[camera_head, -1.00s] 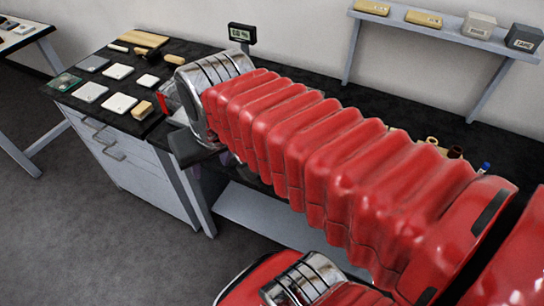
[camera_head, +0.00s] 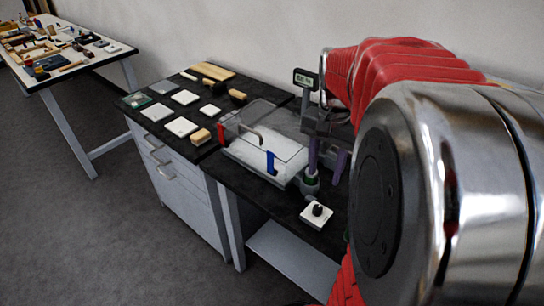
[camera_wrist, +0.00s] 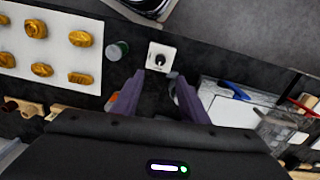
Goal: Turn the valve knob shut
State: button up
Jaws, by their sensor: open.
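The valve knob (camera_head: 317,209) is a small black knob on a square white plate (camera_head: 308,218) near the front edge of the black bench. In the wrist view the knob (camera_wrist: 160,60) shows dark on its white plate (camera_wrist: 167,49), just beyond the fingertips and in line with the gap between them. My gripper (camera_head: 325,168) has purple fingers and points down over the bench, behind the knob in the head view. In the wrist view my gripper (camera_wrist: 160,84) is open with nothing between its fingers. It appears apart from the knob.
A clear box (camera_head: 257,130) with red and blue clamps stands left of my gripper. A white board (camera_wrist: 50,48) with gold pieces lies farther left in the wrist view. A small display (camera_head: 305,79) stands behind.

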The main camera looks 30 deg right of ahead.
aim_at(318, 208)
notch_tip(318, 208, down, 14)
jog(key=shift+r, duration=0.1)
dwell(0.9)
jog(key=shift+c, duration=0.4)
grip_shut()
jog(key=shift+s+n, duration=0.1)
jog(key=shift+n, duration=0.4)
jog(key=shift+o, duration=0.4)
grip_release()
